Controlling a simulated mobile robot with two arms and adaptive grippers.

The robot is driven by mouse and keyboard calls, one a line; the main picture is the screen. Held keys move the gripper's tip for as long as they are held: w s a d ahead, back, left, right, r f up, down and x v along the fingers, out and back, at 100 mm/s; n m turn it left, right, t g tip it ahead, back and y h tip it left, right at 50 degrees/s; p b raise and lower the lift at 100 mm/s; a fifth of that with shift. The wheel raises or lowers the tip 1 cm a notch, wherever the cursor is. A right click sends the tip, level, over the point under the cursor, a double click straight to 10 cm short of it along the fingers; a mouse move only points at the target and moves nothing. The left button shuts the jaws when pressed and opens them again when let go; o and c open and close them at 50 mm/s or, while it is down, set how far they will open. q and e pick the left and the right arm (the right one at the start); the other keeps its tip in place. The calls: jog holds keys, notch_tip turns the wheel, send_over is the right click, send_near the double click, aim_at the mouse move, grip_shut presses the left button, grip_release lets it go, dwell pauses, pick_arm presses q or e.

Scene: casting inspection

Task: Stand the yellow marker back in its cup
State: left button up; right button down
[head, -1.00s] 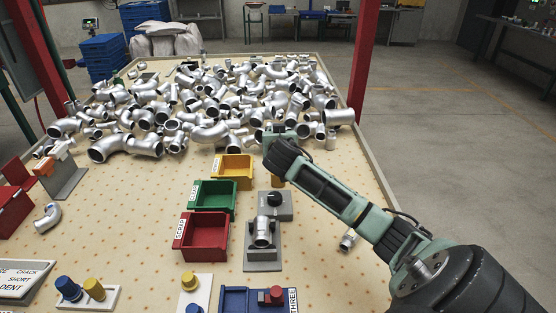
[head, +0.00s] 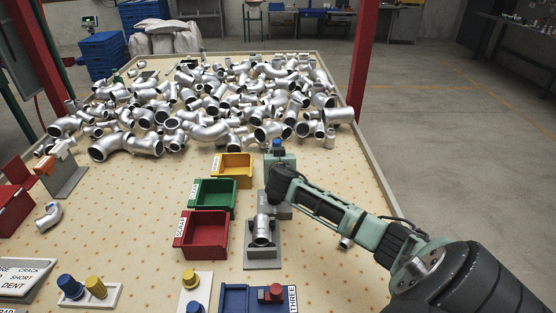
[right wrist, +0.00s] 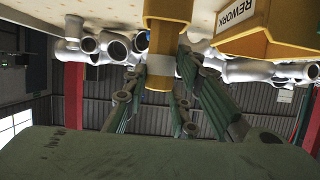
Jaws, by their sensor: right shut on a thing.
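The yellow marker (right wrist: 159,83) shows in the right wrist view, a yellow cylinder with a grey band. My right gripper (right wrist: 160,64) is shut on it around the band. In the head view my right gripper (head: 279,160) is beyond the grey box, right of the yellow bin, and hides the marker. A wider yellow cylinder (right wrist: 168,8) meets the marker on its table side in the wrist view. I cannot tell whether it is the cup, nor whether the marker stands inside it. My left gripper is not in view.
A yellow REWORK bin (head: 238,162), a green bin (head: 224,198) and a red SCRAP bin (head: 203,252) stand left of my arm. A grey stand (head: 263,264) holds a pipe fitting. Many metal fittings (head: 210,130) are heaped behind. The table's right side is mostly clear.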

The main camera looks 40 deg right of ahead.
jog(key=shift+f, duration=0.6)
jog(key=c, duration=1.4)
grip_release()
jog(key=shift+c, duration=0.2)
jog(key=shift+f, duration=0.15)
jog(key=v, duration=0.2)
jog(key=b+v, duration=0.1)
jog(key=v, duration=0.3)
jog(key=shift+s+a+f, duration=0.1)
jog(key=shift+s+f, duration=0.1)
jog(key=shift+s, duration=0.25)
jog(key=shift+s+a+r+b, duration=0.3)
jog(key=shift+s, duration=0.1)
